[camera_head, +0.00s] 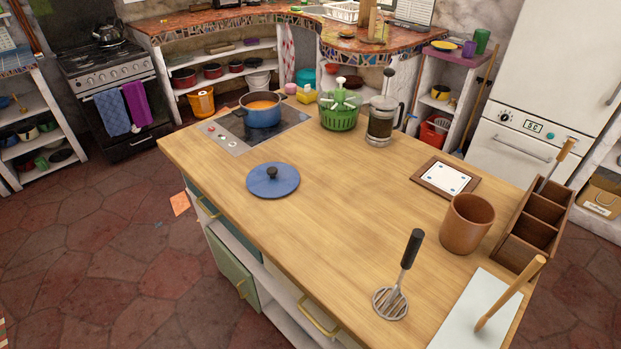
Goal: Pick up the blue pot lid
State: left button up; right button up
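The blue pot lid (273,181) lies flat on the wooden counter (340,200), near its left edge, with its black knob on top. The blue pot (262,112) stands uncovered on the cooktop behind it, with something orange inside. The lid and the pot are apart. Neither of my grippers shows in the head view.
Behind the lid stand a green basket (339,112) and a French press (382,124). To the right are a framed tile (445,178), a brown cup (466,224) and a wooden caddy (533,225). Bare counter surrounds the lid.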

aim_at(273, 180)
jog(key=j+z, duration=0.15)
jog(key=z, duration=0.25)
jog(key=i+j+z, duration=0.1)
jog(key=z, duration=0.3)
jog(key=j+z, duration=0.4)
jog(key=z, duration=0.45)
jog(key=k+j+z, duration=0.1)
jog(key=z, duration=0.3)
jog(key=k+j, duration=0.05)
jog(key=j, duration=0.05)
